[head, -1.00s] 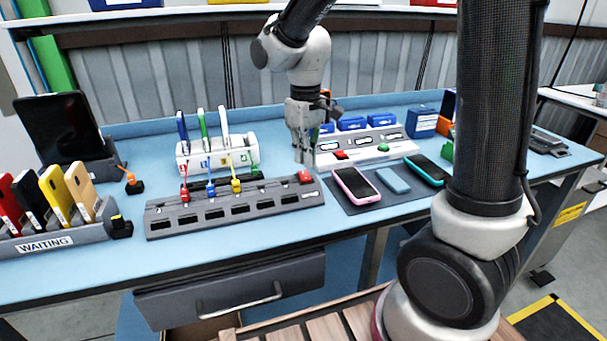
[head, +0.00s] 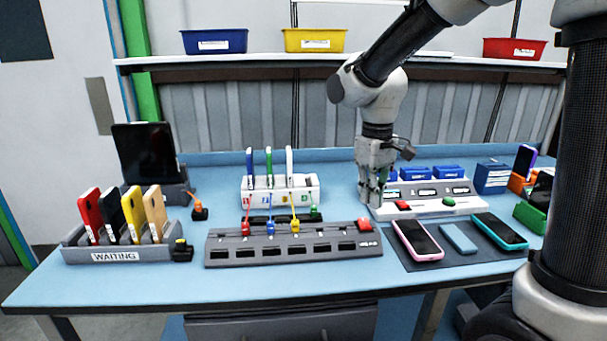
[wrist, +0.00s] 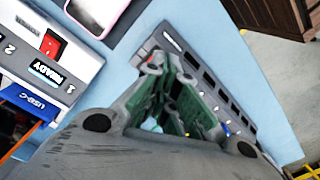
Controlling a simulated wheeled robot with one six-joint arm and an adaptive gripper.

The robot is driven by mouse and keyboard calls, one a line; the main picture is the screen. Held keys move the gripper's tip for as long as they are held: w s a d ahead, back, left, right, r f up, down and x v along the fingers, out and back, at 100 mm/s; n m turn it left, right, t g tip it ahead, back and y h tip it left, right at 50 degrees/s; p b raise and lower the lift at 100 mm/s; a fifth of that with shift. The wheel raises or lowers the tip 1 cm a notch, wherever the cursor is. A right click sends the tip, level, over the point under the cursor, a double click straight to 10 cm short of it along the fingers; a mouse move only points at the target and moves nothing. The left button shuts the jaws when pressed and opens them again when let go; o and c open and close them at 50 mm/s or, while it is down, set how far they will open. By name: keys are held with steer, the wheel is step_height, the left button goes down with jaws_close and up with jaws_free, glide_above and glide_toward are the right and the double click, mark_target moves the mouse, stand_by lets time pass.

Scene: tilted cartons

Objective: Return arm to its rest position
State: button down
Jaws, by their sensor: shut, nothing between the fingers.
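My gripper (head: 372,200) hangs from my arm over the blue bench, fingers pointing down, just left of the white test panel (head: 435,207) and behind the right end of the grey power strip (head: 295,246). It is shut and empty. In the wrist view the gripper (wrist: 165,115) shows its green-lined fingers above the blue surface, with the strip beside and beyond them. Whether the fingertips touch anything cannot be told.
A white charging dock (head: 280,192) holds several upright phones. The WAITING rack (head: 115,254) stands at left. A pink-edged phone (head: 417,240) and a teal-edged phone (head: 499,232) lie on a dark mat (head: 458,259). Bins, including a yellow one (head: 314,40), sit on the shelf above.

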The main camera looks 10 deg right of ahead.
steer(key=s+d+r+m+t, duration=0.2)
steer(key=s+d+r, duration=0.2)
steer(key=s+d, duration=0.3)
steer(key=s+d+r+m+t, duration=0.2)
steer(key=s+d, duration=0.5)
steer(key=s, duration=0.4)
steer(key=shift+d+r+m+t, duration=0.25)
steer(key=shift+r+m+t, duration=0.15)
steer(key=shift+r+m, duration=0.45)
steer(key=shift+d, duration=0.1)
